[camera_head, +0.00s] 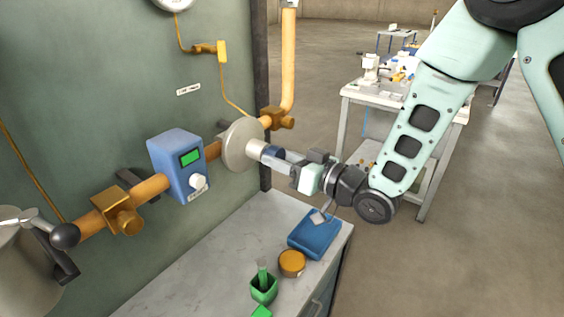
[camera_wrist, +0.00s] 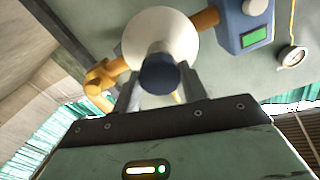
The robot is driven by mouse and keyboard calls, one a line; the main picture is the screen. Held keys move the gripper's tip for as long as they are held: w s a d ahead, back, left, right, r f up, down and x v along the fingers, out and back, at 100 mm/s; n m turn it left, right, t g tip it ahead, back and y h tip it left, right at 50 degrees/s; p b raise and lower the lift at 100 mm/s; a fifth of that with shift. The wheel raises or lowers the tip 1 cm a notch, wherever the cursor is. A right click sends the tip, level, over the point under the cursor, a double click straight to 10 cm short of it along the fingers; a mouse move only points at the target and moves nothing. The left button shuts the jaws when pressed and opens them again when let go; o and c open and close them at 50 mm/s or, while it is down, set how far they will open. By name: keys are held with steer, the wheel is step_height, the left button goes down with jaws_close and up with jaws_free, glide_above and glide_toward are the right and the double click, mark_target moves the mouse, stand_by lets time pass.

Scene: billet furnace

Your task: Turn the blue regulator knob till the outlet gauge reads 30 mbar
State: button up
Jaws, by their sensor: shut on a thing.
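The blue regulator knob (camera_head: 274,153) sits at the front of the pale round regulator body (camera_head: 240,145) on the orange pipe. My gripper (camera_head: 282,158) is shut on the knob, reaching it from the right. In the wrist view the dark blue knob (camera_wrist: 160,74) is between the two fingers, with the round body (camera_wrist: 160,35) behind it. A round gauge (camera_head: 173,4) is cut off by the top edge of the head view. A gauge also shows at the right of the wrist view (camera_wrist: 292,56). I cannot tell which is the outlet gauge or read either one.
A blue box with a green display (camera_head: 176,165) is on the pipe left of the regulator. A yellow valve (camera_head: 222,51) is on the thin line above. A grey bench (camera_head: 215,265) below holds a blue case (camera_head: 314,236), an orange tin (camera_head: 291,263) and a green holder (camera_head: 263,289).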

steer(key=o, duration=1)
steer(key=p+v, duration=1.1)
steer(key=v, duration=0.6)
steer(key=shift+s+d, duration=0.2)
steer(key=shift+d, duration=0.05)
